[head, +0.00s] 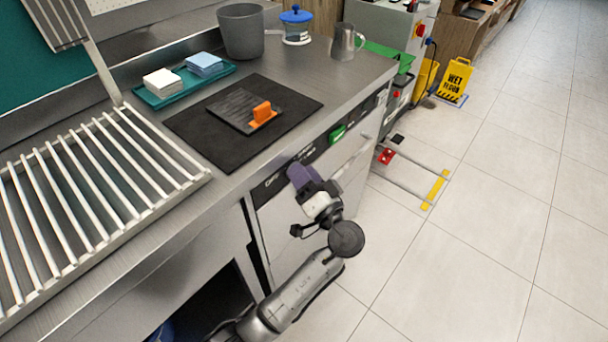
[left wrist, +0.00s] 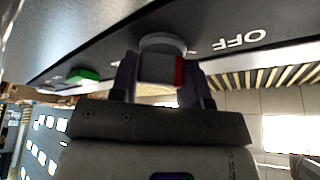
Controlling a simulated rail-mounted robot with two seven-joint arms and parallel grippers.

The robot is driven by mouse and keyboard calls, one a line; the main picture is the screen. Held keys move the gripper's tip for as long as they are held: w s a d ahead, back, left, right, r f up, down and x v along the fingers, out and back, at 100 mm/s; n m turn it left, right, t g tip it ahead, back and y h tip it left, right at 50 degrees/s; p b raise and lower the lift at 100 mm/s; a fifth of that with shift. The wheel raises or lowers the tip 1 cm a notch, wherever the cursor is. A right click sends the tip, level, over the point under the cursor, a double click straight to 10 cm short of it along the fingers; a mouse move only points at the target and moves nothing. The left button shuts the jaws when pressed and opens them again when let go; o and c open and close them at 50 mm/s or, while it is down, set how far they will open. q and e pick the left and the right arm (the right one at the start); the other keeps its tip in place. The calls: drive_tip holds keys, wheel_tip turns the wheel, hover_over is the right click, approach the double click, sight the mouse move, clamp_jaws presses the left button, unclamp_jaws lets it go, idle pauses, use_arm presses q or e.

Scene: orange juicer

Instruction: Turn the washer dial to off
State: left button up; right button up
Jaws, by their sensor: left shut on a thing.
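The washer's dark control panel (head: 270,186) is on the front of the metal counter. The dial (left wrist: 158,66) is a grey knob with a red mark on its right side in the left wrist view. My left gripper (head: 300,174) is at the panel with its purple fingers shut on the dial, one finger on each side. The gripper hides the dial in the head view. The white OFF label (left wrist: 242,41) is to the right of the dial in the left wrist view. My right gripper is not in view.
A green button (head: 337,134) is further right on the panel. Open tiled floor lies right.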

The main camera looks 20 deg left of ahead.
use_arm(q)
drive_tip(key=o, duration=0.6)
drive_tip(key=shift+o, duration=0.2)
drive_tip(key=p+v, duration=0.2)
drive_tip(key=v, duration=0.5)
drive_tip(key=shift+d, duration=0.25)
drive_tip(key=shift+s, duration=0.1)
